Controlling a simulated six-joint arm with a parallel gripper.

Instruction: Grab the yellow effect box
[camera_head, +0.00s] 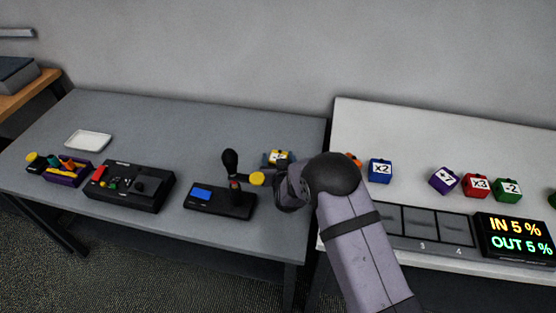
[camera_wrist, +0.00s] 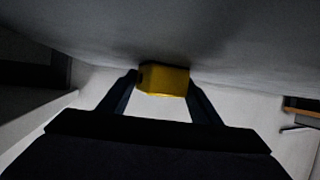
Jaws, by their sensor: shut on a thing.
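The yellow effect box (camera_head: 280,157) is a small cube with a pale face and a dark mark. In the head view it is above the far right part of the grey table. My gripper (camera_head: 277,160) is shut on it, with the dark fingers at its two sides. In the wrist view the yellow box (camera_wrist: 163,79) sits between the two fingertips of my gripper (camera_wrist: 163,88). I cannot tell whether the box touches the table. My arm hides part of the gap between the two tables.
The white table (camera_head: 430,135) holds a blue x2 box (camera_head: 380,171), a purple box (camera_head: 443,180), a red x3 box (camera_head: 475,186), a green -2 box (camera_head: 507,190), a slotted tray (camera_head: 420,222) and a lit display (camera_head: 515,238). A joystick device (camera_head: 220,200) stands on the grey table (camera_head: 200,120).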

